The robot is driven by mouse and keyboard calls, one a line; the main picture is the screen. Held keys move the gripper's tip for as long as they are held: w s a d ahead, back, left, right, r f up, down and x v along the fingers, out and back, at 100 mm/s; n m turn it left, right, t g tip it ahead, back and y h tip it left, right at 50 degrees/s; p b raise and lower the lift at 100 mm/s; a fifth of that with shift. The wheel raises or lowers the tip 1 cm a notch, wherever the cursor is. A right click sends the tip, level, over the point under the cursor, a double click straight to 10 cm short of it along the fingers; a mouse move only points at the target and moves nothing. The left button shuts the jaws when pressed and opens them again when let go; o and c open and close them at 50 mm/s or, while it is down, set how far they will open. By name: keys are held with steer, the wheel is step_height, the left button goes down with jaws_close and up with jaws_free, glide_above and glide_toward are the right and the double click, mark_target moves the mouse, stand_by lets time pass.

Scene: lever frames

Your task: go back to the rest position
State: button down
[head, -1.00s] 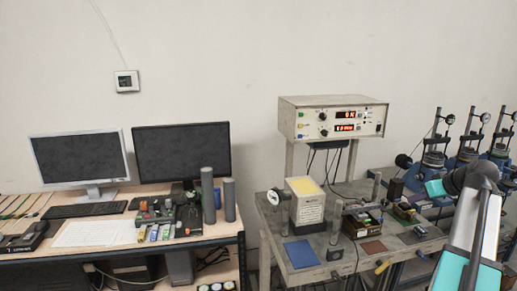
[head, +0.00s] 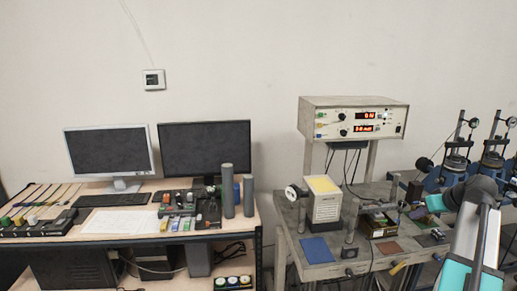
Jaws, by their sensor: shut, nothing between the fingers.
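My arm (head: 467,243), teal, white and dark grey, rises from the bottom right corner of the head view. Its dark bent joint and a teal end cap show in front of the right part of the grey workbench (head: 343,262). My gripper and its fingers cannot be made out in this view. No held object is visible.
The bench carries a cream box (head: 325,203) with a yellow top, a blue mat (head: 315,250) and small devices. A display unit (head: 352,118) stands above it. At left is a wooden desk (head: 50,230) with two monitors (head: 110,153) and grey cylinders (head: 227,190). Dial instruments (head: 456,160) stand at right.

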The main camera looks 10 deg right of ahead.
steer(key=w+a+f+g+y, duration=0.15)
steer(key=w+a+f, duration=0.25)
steer(key=a+f, duration=0.75)
steer(key=w+a+f+g, duration=0.3)
steer(key=a+f, duration=0.8)
steer(key=a, duration=0.2)
steer(key=s+a+f+g+h, duration=0.1)
steer(key=s+a+f, duration=0.4)
steer(key=a, duration=0.4)
steer(key=s+a+f+g, duration=0.2)
steer(key=s+a+f, duration=0.1)
steer(key=a+f, duration=0.55)
steer(key=s+a+f+g+h, duration=0.1)
steer(key=s+a+f, duration=0.4)
steer(key=a, duration=0.4)
steer(key=s+f+g+b, duration=0.2)
steer(key=s+f+b, duration=0.3)
steer(key=s+f, duration=0.7)
steer(key=s+f+n+g+b, duration=0.1)
steer(key=s+f+g+b, duration=0.2)
steer(key=s+f, duration=0.9)
step_height(320, 180, down, 6)
steer(key=b, duration=0.3)
steer(key=shift+s+d+g, duration=0.2)
steer(key=shift+d+g, duration=0.05)
steer(key=shift+g, duration=0.1)
steer(key=shift+f+y, duration=0.1)
steer(key=shift+y, duration=0.15)
